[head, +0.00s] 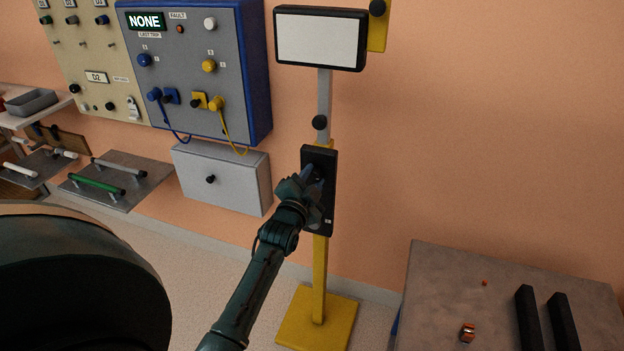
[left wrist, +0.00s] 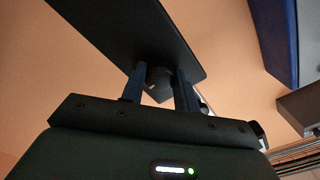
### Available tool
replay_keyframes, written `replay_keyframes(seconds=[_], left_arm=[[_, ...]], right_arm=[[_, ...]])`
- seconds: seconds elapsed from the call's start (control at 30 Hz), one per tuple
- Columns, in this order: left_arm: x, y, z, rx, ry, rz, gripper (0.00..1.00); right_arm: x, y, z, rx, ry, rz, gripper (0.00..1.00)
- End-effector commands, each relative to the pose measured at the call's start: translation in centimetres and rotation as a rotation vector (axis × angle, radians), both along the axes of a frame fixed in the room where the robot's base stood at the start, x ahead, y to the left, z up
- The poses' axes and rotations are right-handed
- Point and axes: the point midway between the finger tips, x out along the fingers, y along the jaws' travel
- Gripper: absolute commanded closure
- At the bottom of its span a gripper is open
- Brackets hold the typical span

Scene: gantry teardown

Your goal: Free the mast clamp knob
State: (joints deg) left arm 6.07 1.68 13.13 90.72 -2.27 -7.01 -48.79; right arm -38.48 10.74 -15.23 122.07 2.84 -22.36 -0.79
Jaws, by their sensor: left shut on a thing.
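A stand with a yellow post (head: 320,275) and a grey mast (head: 324,95) carries an upright black plate (head: 328,215). A round black knob (head: 320,122) sits on the mast just above the plate, with nothing touching it. My left gripper (head: 312,174) is at the plate's face, and its arm hides part of the plate. In the left wrist view the fingers (left wrist: 160,88) are shut on a dark knob (left wrist: 159,76) with a small light mark, in front of the plate (left wrist: 140,35). The pictures do not label either knob. My right gripper is not in view.
A white-faced screen (head: 320,41) tops the mast. A blue-edged fault panel (head: 190,38) and a grey drawer box (head: 225,180) are on the wall to the left. A grey table (head: 450,285) with two black bars stands at the lower right. The wall right of the mast is clear.

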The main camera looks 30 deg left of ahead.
Motion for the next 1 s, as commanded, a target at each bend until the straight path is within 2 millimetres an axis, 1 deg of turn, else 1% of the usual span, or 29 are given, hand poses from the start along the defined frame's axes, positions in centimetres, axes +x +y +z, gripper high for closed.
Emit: replay_keyframes(seconds=[0.17, 0.37, 0.53, 0.7, 1.0], left_arm=[[0.0, 0.0, 0.1, -0.03, -0.007, 0.0, 0.92], [0.0, 0.0, 0.2, -0.129, -0.03, -0.001, 0.92], [0.0, 0.0, 0.2, -0.264, -0.062, 0.0, 0.92], [0.0, 0.0, 0.2, -0.42, -0.1, 0.0, 0.92], [0.0, 0.0, 0.1, -0.698, -0.166, 0.0, 0.92]], right_arm=[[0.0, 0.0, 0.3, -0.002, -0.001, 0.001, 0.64], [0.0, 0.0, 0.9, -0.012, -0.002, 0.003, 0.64], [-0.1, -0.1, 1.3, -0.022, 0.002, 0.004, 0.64], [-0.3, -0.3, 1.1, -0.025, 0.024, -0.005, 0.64], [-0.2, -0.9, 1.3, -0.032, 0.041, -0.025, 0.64]])
